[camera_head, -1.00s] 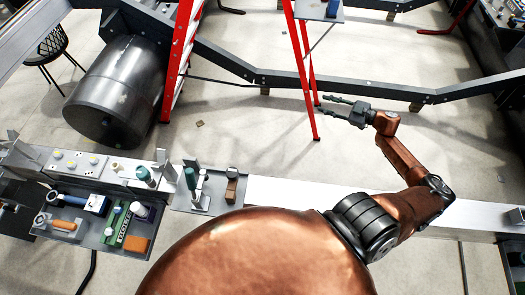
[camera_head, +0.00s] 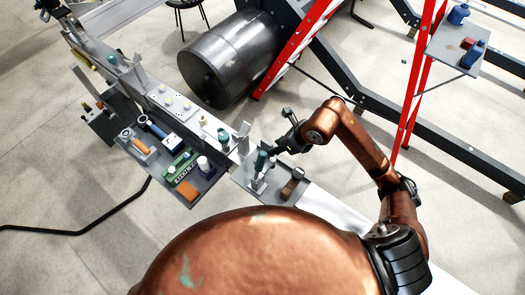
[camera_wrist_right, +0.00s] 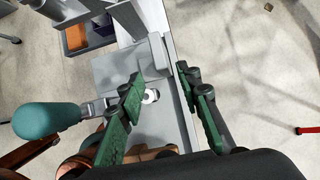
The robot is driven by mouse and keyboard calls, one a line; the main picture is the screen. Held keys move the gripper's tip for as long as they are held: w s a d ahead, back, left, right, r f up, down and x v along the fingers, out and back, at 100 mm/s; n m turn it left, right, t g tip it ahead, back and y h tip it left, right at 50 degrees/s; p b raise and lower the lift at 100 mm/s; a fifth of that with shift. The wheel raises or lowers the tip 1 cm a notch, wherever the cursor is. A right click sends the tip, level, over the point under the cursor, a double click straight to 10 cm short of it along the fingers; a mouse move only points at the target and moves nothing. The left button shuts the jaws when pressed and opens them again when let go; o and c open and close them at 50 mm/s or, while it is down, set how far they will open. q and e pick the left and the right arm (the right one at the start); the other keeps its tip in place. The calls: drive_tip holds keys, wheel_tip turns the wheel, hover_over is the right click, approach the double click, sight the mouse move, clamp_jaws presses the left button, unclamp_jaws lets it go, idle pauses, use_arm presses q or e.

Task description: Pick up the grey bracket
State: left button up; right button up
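The grey bracket (camera_head: 243,136) stands upright by the back edge of the small grey tray in the head view. In the right wrist view a pale grey upright piece (camera_wrist_right: 155,53), which looks like this bracket, is ahead between the fingertips. My right gripper (camera_head: 279,132) is just to the right of the bracket, apart from it. In the wrist view its green fingers (camera_wrist_right: 159,76) are spread, with nothing held between them. My left gripper does not show.
A teal-handled tool (camera_head: 260,164) stands on the small tray close to the gripper; its handle (camera_wrist_right: 48,121) fills the wrist view's left. A brown block (camera_head: 291,184) is nearby. A crowded tool tray (camera_head: 207,190) lies left. Open floor lies beyond the white rail.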

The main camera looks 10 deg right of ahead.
sight(267, 148)
drive_tip(key=p+x, duration=0.1)
drive_tip(key=x, duration=0.2)
drive_tip(key=p+x, duration=0.1)
drive_tip(key=x, duration=0.2)
drive_tip(key=shift+w+a, duration=0.15)
drive_tip(key=shift+w, duration=0.3)
drive_tip(key=shift+w+a+f, duration=0.1)
drive_tip(key=shift+w+f, duration=0.15)
drive_tip(key=shift+f, duration=0.35)
drive_tip(key=shift+c, duration=0.5)
clamp_jaws()
